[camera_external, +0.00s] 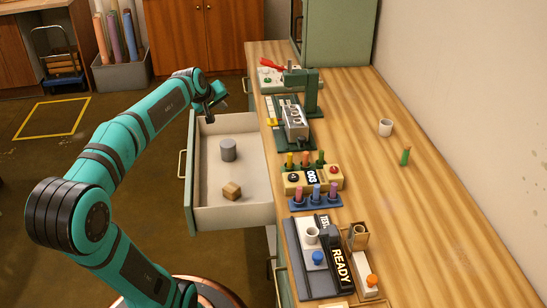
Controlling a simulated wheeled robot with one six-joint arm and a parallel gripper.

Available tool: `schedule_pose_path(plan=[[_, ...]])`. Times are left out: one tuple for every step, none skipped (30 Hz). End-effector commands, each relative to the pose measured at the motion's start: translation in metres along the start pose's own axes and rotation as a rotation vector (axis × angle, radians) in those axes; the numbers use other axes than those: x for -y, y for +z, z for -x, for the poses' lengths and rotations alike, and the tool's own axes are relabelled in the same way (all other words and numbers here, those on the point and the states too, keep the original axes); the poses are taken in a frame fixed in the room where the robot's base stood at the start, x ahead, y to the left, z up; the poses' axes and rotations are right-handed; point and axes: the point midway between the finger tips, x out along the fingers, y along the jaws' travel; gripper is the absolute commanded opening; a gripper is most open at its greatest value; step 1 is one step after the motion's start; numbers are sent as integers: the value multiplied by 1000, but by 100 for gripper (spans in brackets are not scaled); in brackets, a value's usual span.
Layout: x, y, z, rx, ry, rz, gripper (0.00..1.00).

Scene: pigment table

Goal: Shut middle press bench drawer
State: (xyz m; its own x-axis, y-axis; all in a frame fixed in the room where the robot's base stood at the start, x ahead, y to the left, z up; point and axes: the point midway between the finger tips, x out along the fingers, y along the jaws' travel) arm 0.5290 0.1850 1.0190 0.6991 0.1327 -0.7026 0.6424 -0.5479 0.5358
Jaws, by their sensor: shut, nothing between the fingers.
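The open drawer (237,217) sticks out to the left from under the wooden bench (420,205), with its green front and pale handle facing left. My gripper (217,112) is shut and empty, above the drawer's far end near the front panel. Whether it touches the drawer I cannot tell.
A green cabinet (338,32) stands at the far end. Open floor lies left of the drawer.

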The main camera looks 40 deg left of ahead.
Motion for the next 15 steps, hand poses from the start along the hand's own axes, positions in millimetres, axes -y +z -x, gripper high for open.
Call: schedule_pose_path(plan=[[10,-11,-13,27,-26,58,0],[15,-17,-18,43,-39,94,0],[21,-24,-26,66,-56,142,0],[27,-29,-32,83,-69,179,0],[32,-34,-38,99,-81,213,0],[40,-42,-46,122,-97,264,0],[46,-47,-51,138,-109,299,0],[52,-52,-56,154,-120,336,0],[61,-59,-64,176,-135,385,0],[67,-64,-69,192,-146,422,0],[73,-70,-74,207,-156,459,0],[82,-77,-81,229,-170,509,0],[90,-82,-85,245,-180,545,0],[96,-87,-90,260,-188,583,0],[106,-94,-96,281,-201,632,0]])
